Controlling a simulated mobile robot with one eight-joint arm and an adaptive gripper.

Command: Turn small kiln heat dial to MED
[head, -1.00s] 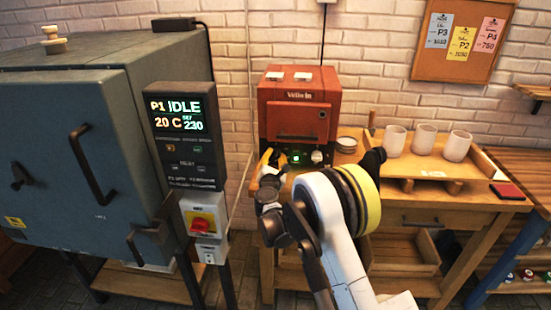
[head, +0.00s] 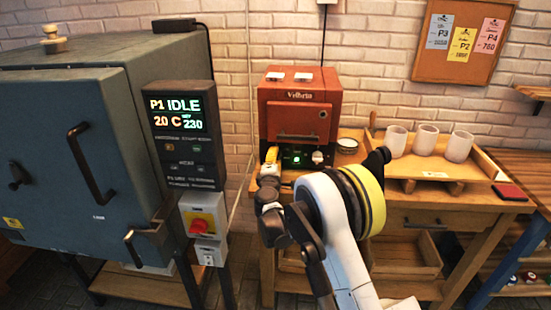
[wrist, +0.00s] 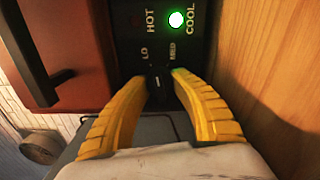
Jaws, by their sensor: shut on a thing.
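The small kiln (head: 295,100) is a red box on the wooden bench, with a black control panel along its bottom. The heat dial (wrist: 157,83) is a small dark knob in the wrist view, with the words LO (wrist: 145,54) and MED (wrist: 172,52) beside it. My gripper (wrist: 160,77) has its two yellow fingers shut on the dial, one on each side. In the head view my gripper (head: 271,155) is at the left end of the panel and hides the dial. I cannot tell exactly where the dial's mark points.
A green light (wrist: 177,19) glows near COOL on the panel. A pale knob (head: 318,157) sits on the panel's right. The large grey kiln (head: 60,110) with its lit display (head: 175,113) stands left. White cups (head: 427,140) stand on a wooden tray at right.

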